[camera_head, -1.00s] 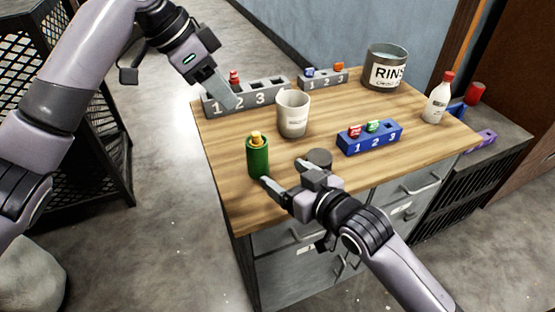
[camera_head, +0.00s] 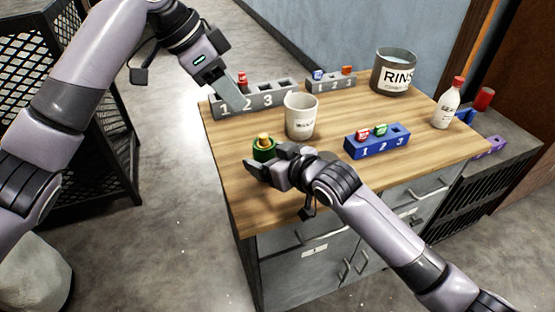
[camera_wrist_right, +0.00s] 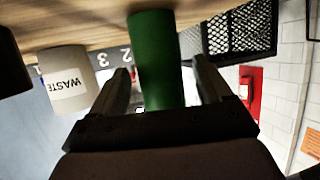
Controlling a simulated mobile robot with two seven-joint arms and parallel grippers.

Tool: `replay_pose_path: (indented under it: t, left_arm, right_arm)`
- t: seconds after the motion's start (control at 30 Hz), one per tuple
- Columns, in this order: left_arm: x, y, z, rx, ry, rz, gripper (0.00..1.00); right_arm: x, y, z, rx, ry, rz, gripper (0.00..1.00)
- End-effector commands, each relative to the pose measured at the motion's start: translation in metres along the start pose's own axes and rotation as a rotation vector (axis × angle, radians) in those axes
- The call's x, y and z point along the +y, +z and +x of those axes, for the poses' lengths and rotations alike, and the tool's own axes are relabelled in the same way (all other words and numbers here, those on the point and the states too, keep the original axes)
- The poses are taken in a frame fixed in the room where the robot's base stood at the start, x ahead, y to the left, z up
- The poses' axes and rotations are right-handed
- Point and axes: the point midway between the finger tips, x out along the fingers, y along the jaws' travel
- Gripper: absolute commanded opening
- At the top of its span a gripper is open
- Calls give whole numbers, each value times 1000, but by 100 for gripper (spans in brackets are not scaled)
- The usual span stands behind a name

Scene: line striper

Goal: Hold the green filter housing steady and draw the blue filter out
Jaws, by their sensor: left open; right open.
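The green filter housing (camera_head: 258,156) stands upright near the left front of the wooden table, with a yellow-orange piece (camera_head: 264,140) at its top. I see no blue filter in it. My right gripper (camera_head: 268,166) is open at the housing and hides its lower part in the head view. In the right wrist view the green housing (camera_wrist_right: 157,45) stands between the two spread fingers, with a gap visible on each side. My left gripper (camera_head: 232,92) is open and empty, in front of the large grey numbered rack, up and left of the housing.
A white WASTE cup (camera_head: 301,118) stands just behind the housing. The large grey rack (camera_head: 262,101), small grey rack (camera_head: 334,83), blue rack (camera_head: 378,146), RINSE bucket (camera_head: 393,75) and white bottle (camera_head: 445,108) stand around. The front right tabletop (camera_head: 425,175) is clear.

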Motion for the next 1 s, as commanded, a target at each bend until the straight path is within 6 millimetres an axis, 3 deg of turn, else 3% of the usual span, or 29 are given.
replay_pose_path:
  t: [0.2, 0.53, 0.57, 0.77, 0.8, 1.0]
  left_arm:
    - [0, 0, 0, 0, 0, 0, 43]
    - [0, 0, 0, 0, 0, 0, 43]
    - [0, 0, 0, 0, 0, 0, 43]
    - [0, 0, 0, 0, 0, 0, 43]
    - [0, 0, 0, 0, 0, 0, 47]
    - [2, -6, 7, -25, 20, 8, 47]
  right_arm:
    - [0, 0, 14, 0, 0, -1, 78]
    - [0, 0, 16, 1, -1, -1, 78]
    - [0, 0, 16, 1, -1, -1, 75]
    - [0, 0, 16, 1, -1, -1, 10]
    - [0, 0, 16, 1, -1, -1, 8]
    - [0, 0, 16, 1, -1, -1, 8]
